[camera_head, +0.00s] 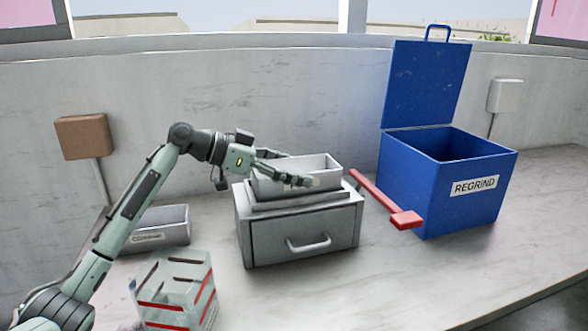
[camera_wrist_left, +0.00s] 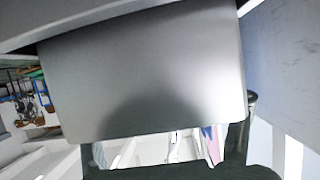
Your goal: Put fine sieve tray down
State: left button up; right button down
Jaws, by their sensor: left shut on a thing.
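The fine sieve tray (camera_head: 327,172) appears to be the light grey, open rectangular tray at the top of the grey drawer unit (camera_head: 262,240) in the head view. No label shows on it. My left gripper (camera_head: 285,177) is at its near left side, shut on it. The tray looks level. I cannot tell whether its underside touches the unit's top or hangs just above it. In the left wrist view a smooth grey metal face (camera_wrist_left: 140,75), likely the tray's, fills most of the picture and hides what lies beyond. My right gripper is not in view.
Another grey tray (camera_head: 175,222) with a label stands at the left behind my arm. A clear box with red stripes (camera_head: 175,285) is at the front. A red-handled tool (camera_head: 405,219) lies between the unit and the open blue REGRIND bin (camera_head: 455,205). The front right counter is clear.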

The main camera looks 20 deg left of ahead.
pick_arm(q)
jog(key=o, duration=1.2)
jog(key=shift+o, duration=1.4)
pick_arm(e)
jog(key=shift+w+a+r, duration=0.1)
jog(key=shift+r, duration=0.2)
pick_arm(q)
jog(key=shift+r, duration=0.15)
jog(key=shift+b+v, duration=0.3)
jog(key=shift+v, duration=0.95)
jog(key=b+v, duration=0.1)
jog(key=v, duration=0.8)
jog(key=shift+s+a, duration=0.2)
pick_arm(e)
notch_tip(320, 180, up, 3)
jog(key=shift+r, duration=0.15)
